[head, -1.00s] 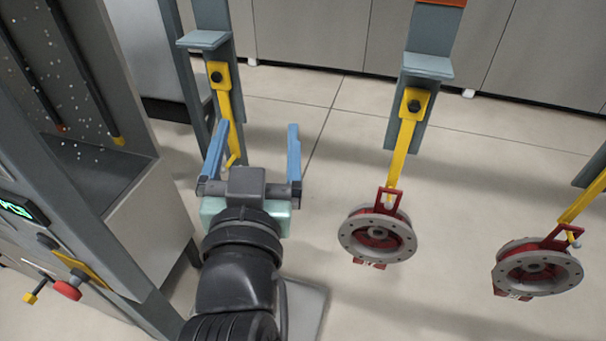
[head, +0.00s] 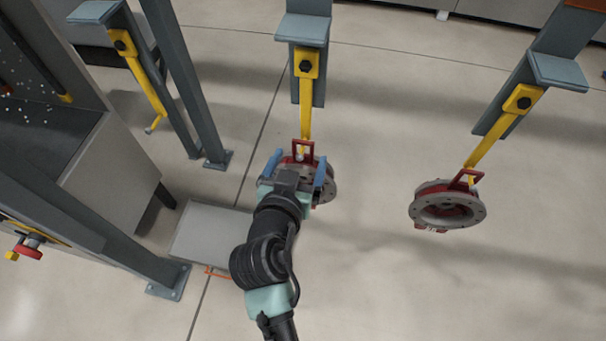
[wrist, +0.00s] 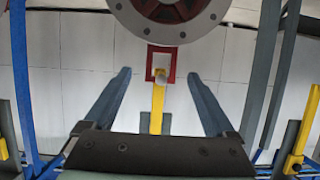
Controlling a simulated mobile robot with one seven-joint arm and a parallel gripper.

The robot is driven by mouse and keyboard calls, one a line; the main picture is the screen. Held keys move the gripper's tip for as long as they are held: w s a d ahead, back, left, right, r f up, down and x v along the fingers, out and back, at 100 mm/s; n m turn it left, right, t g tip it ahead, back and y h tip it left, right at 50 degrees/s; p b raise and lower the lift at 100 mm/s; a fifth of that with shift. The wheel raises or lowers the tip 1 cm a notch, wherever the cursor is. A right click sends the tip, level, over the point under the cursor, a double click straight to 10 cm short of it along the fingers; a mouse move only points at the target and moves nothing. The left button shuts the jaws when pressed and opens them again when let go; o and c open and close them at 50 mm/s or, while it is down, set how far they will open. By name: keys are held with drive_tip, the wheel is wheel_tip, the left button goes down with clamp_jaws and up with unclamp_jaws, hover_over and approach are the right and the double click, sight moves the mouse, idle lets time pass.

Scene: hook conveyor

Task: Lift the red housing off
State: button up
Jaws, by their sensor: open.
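A red housing with a grey bolted flange (head: 330,190) hangs by its red square bracket from the middle yellow hook (head: 306,105). My gripper (head: 296,166) is open in front of it, its blue fingers on either side of the bracket, and my arm hides much of the housing in the head view. In the wrist view the flange (wrist: 168,32) is at the top edge, partly out of frame. The bracket (wrist: 152,62) and the yellow hook tip show between the apart fingers (wrist: 160,75). No finger visibly touches the bracket.
A second red housing (head: 446,210) hangs from the right hook (head: 500,125). The left hook (head: 140,75) is empty. Grey posts and a machine cabinet (head: 110,170) stand at the left, with a grey plate (head: 208,234) on the floor. Floor between the hanging housings is clear.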

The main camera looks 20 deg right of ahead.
sight(302, 148)
drive_tip(key=shift+p+x, duration=1.15)
drive_tip(key=shift+x, duration=1.55)
drive_tip(key=shift+f, duration=0.15)
drive_tip(key=shift+c, duration=0.2)
clamp_jaws()
drive_tip(key=shift+w+r, duration=0.15)
drive_tip(key=shift+r, duration=0.15)
